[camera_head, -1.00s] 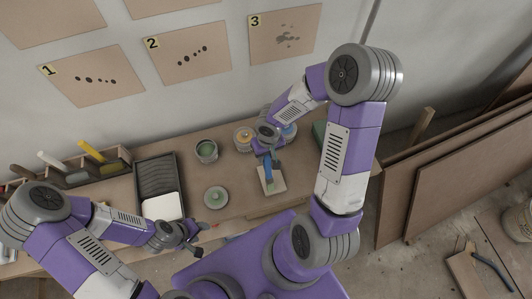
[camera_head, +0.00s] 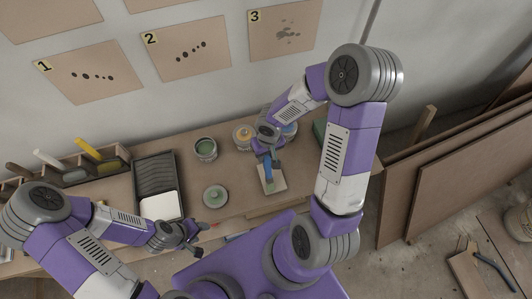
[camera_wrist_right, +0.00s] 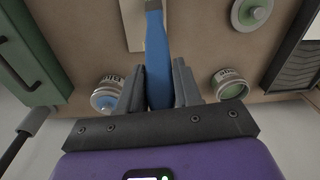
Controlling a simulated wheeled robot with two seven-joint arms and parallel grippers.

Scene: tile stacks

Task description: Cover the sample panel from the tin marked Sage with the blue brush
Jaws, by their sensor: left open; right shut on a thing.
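My right gripper (camera_head: 273,160) is shut on the blue brush (camera_wrist_right: 158,55), which points down at the sample panel (camera_head: 280,184). A greenish patch shows at the brush's lower end; I cannot tell bristles from paint there. The small beige panel also shows in part in the right wrist view (camera_wrist_right: 132,25). My left gripper (camera_head: 196,238) is open and empty, near the table's front edge.
An orange-topped tin (camera_head: 243,135) and a blue-topped tin (camera_wrist_right: 107,93) stand near my right gripper. A round lid with a green knob (camera_head: 215,196) lies nearer the front. A black tray (camera_head: 155,172) and a rack of handled tools (camera_head: 103,167) are at left. A green box (camera_wrist_right: 30,60) stands opposite.

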